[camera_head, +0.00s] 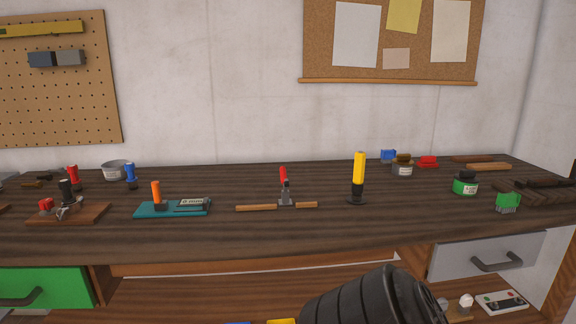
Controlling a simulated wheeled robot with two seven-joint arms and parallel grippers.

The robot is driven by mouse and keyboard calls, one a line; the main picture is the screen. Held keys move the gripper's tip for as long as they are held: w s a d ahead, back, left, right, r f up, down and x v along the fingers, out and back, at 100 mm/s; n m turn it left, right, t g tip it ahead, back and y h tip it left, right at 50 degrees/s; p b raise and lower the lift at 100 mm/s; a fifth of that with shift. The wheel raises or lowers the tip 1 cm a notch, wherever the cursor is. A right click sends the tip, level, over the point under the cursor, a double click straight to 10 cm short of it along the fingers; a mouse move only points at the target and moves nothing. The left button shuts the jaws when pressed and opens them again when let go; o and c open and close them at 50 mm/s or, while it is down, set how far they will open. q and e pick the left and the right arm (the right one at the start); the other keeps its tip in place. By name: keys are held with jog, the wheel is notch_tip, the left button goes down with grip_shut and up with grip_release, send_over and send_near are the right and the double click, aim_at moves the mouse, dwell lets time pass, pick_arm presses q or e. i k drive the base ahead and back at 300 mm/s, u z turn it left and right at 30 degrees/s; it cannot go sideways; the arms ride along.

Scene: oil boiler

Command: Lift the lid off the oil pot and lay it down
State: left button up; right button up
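I cannot tell for sure which vessel is the oil pot. A grey metal pot (117,170) stands at the back left of the workbench; I cannot make out whether a lid is on it. A green tin (465,187) with a black top (467,175) stands at the right. A grey tin (402,169) with a brown top (403,158) stands behind it, further left. All three are upright on the bench. Neither of my grippers is in view.
The dark wooden workbench (330,228) carries a yellow-handled tool (359,170), a red-handled tool (284,180), a teal board (150,210), a wooden board (92,213) and a green block (508,202). A green drawer (60,284) and grey drawer (450,262) sit below.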

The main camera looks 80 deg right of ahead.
aim_at(466, 175)
jog(key=z, duration=3.65)
